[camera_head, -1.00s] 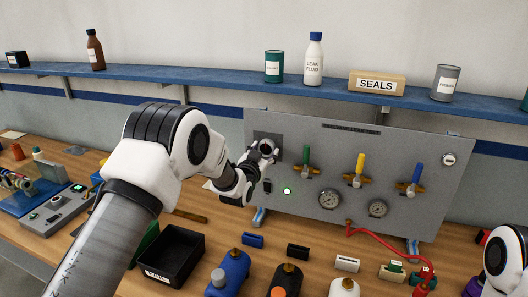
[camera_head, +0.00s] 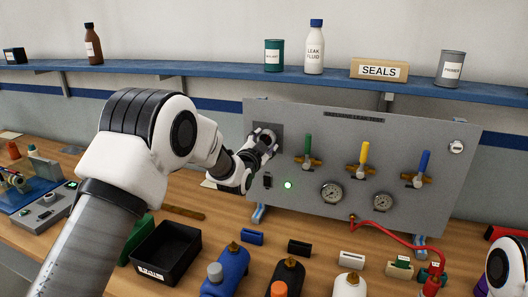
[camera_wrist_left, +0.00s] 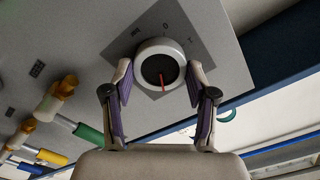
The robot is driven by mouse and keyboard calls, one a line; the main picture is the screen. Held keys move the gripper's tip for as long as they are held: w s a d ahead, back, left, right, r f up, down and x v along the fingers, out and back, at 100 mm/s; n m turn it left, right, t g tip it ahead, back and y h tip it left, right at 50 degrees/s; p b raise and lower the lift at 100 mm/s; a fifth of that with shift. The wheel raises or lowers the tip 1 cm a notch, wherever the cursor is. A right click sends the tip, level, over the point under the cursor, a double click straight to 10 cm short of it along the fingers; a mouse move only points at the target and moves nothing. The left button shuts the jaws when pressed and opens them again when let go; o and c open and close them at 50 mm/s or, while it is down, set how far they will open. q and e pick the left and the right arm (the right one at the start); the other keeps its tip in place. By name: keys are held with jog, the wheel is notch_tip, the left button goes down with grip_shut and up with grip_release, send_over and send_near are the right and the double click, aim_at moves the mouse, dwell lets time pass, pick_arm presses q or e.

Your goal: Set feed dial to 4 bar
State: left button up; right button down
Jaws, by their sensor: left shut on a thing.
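The feed dial (camera_wrist_left: 160,66), a round knob with a pale rim, dark face and red pointer, sits on a dark square plate (camera_wrist_left: 185,27) on the grey panel. My left gripper (camera_wrist_left: 160,88) is shut on the dial, one finger on each side of the rim. The red pointer points toward my palm in the left wrist view. The plate's markings are too small to read surely. In the head view my left gripper (camera_head: 263,142) is at the panel's upper left and partly covers the dial. My right gripper is out of view.
The grey panel (camera_head: 400,143) carries green (camera_head: 308,146), yellow (camera_head: 364,153) and blue (camera_head: 424,162) valve levers right of the dial, two gauges (camera_head: 332,192) and a lit green lamp (camera_head: 288,184). Bottles and a black bin (camera_head: 166,250) stand in front. A blue shelf (camera_head: 200,71) runs above.

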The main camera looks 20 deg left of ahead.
pick_arm(q)
jog(key=shift+m+b, duration=1)
jog(key=shift+m, duration=0.2)
jog(key=shift+r+m, duration=0.1)
jog(key=shift+m, duration=0.2)
jog(key=shift+r, duration=0.1)
jog(key=o, duration=1.2)
jog(key=shift+w+a, duration=0.1)
jog(key=shift+w, duration=0.05)
jog(key=shift+c, duration=0.2)
jog(key=shift+w+a+f, duration=0.1)
jog(key=shift+w+f, duration=0.05)
jog(key=shift+f, duration=0.15)
jog(key=s, duration=1.2)
jog(key=shift+a, duration=0.2)
jog(key=shift+r, duration=0.1)
